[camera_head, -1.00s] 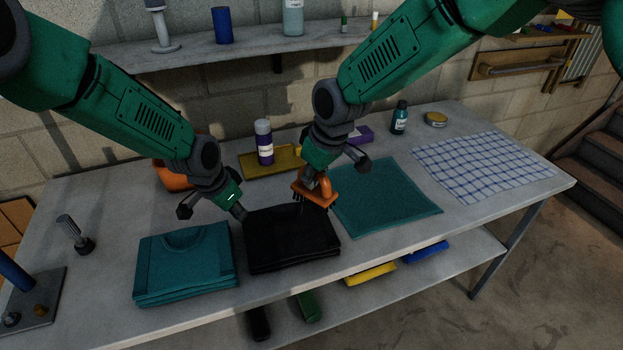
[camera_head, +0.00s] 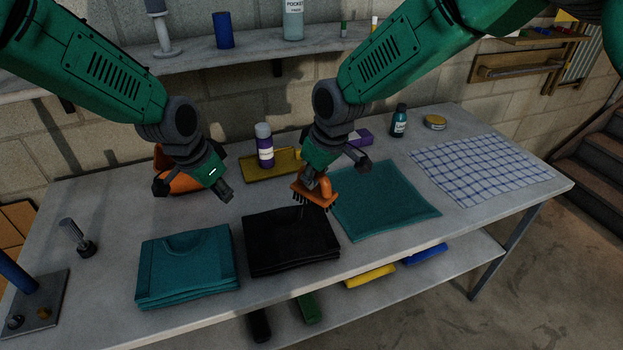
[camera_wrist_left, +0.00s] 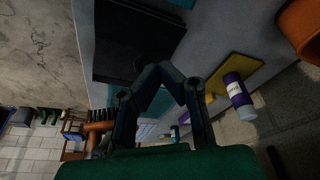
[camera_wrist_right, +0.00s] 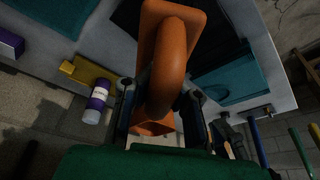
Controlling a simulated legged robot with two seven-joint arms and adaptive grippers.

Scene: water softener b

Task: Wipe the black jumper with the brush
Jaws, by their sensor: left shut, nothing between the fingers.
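The black jumper (camera_head: 290,242) lies folded on the table between a folded teal garment and a flat teal cloth. The orange brush (camera_head: 316,194) has dark bristles facing down, at the jumper's back right corner. Contact between bristles and cloth cannot be told. My right gripper (camera_head: 323,172) is shut on the brush's handle; the right wrist view shows the orange handle (camera_wrist_right: 168,75) between its fingers. My left gripper (camera_head: 226,196) is shut and empty, above the table behind the jumper. The jumper also shows in the left wrist view (camera_wrist_left: 125,45).
The folded teal garment (camera_head: 187,268) lies left of the jumper, the teal cloth (camera_head: 385,205) right. A checked cloth (camera_head: 480,168) lies far right.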

